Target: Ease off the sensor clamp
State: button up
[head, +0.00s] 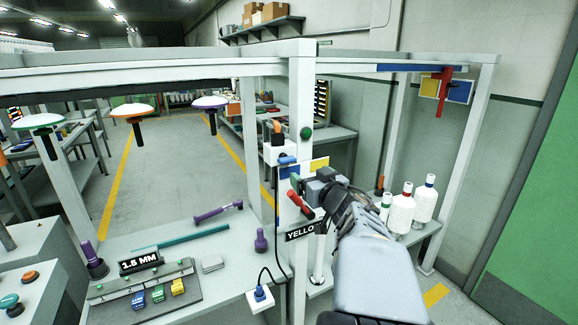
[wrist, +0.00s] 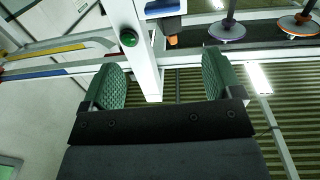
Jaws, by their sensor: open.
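My gripper (head: 304,188) is beside the middle post in the head view, near a panel of coloured squares (head: 318,164). In the wrist view its two green-padded fingers (wrist: 165,85) stand wide apart with nothing held between them. The pale post (wrist: 146,60) shows beyond them. A red handle-like part (head: 300,204) is just below the gripper; its mounting is hidden. Another red clamp-like piece (head: 444,92) hangs on the right beam in front of a blue and yellow panel (head: 459,91). I cannot tell for sure which is the sensor clamp.
A white box with an orange part (head: 277,152) and a green knob (head: 306,133) are on the post. White bottles (head: 401,210) stand on a low shelf at right. The left bench (head: 222,262) carries tools and a "1.5 MM" sign. Discs hang at left. The aisle floor (head: 165,180) is clear.

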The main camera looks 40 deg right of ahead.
aim_at(289, 160)
jog(key=shift+n+y, duration=0.3)
jog(key=shift+y, duration=0.3)
jog(key=w, duration=0.4)
jog(key=w+d+p, duration=0.1)
jog(key=w, duration=0.3)
jog(key=w+d, duration=0.1)
jog(key=w, duration=0.4)
jog(key=shift+w+d+f, duration=0.1)
jog(key=shift+f, duration=0.1)
jog(key=c, duration=0.9)
